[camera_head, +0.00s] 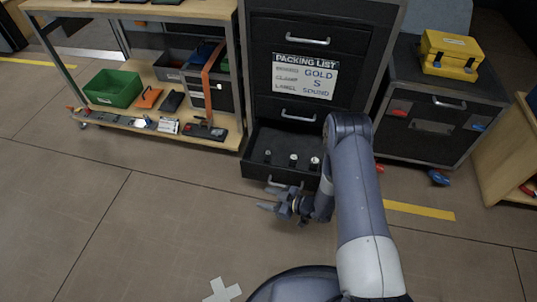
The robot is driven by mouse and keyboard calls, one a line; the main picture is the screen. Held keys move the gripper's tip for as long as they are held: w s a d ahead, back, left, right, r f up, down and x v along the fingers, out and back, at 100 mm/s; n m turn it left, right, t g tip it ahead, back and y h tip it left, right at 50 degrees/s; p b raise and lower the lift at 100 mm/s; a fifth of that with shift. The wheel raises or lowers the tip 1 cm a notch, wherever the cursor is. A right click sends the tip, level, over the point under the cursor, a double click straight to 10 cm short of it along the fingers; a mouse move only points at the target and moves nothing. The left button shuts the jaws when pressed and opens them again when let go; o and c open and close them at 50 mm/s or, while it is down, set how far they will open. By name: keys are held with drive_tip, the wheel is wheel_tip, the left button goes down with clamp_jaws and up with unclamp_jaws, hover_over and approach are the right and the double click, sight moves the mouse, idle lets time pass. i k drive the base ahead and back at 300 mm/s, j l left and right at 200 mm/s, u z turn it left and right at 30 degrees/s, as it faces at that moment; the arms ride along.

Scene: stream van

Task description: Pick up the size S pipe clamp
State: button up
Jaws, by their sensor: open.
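Three small pipe clamps stand in a row in the open bottom drawer (256,172) of the dark cabinet: a left one (267,156), a middle one (293,160) and a right one (314,163). They are too small to read any size mark, so I cannot tell which is size S. My gripper (268,198) is open and empty, in front of the drawer and pointing left. My arm rises at the right and covers the drawer's right end.
A packing list (305,76) on the cabinet reads clamp S. A wooden shelf cart (215,138) with a green bin (113,88) stands left. A grey cabinet (415,145) bearing a yellow case (451,52) stands right. Floor in front is clear.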

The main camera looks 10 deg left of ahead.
sight(268, 156)
drive_tip(key=i, duration=0.95)
